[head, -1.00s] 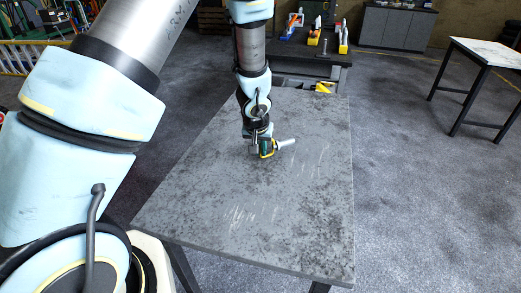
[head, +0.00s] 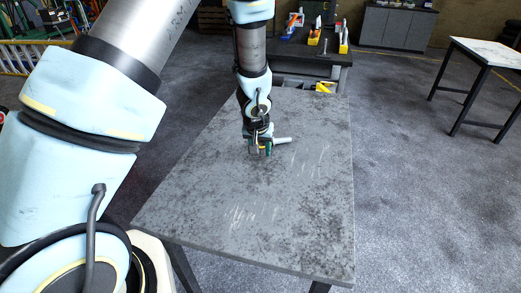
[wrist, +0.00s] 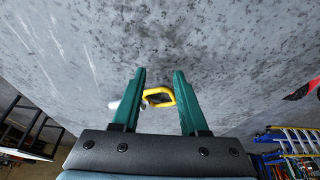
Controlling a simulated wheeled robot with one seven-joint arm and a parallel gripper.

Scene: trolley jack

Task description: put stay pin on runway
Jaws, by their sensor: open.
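The stay pin (head: 283,140) lies on the grey table (head: 300,215), its pale rod pointing right from my gripper (head: 260,150). In the wrist view a yellow loop (wrist: 158,97), which looks like the pin's handle, shows between my two green fingers (wrist: 160,74). A short pale end shows at the left finger, which hides part of the pin. My gripper is open, pointing down close to the tabletop with the fingers on either side of the loop. Whether a finger touches it, I cannot tell. I cannot pick out the runway for certain.
A grey cabinet (head: 397,27) is at the back, and a light-topped table (head: 490,52) stands at the right.

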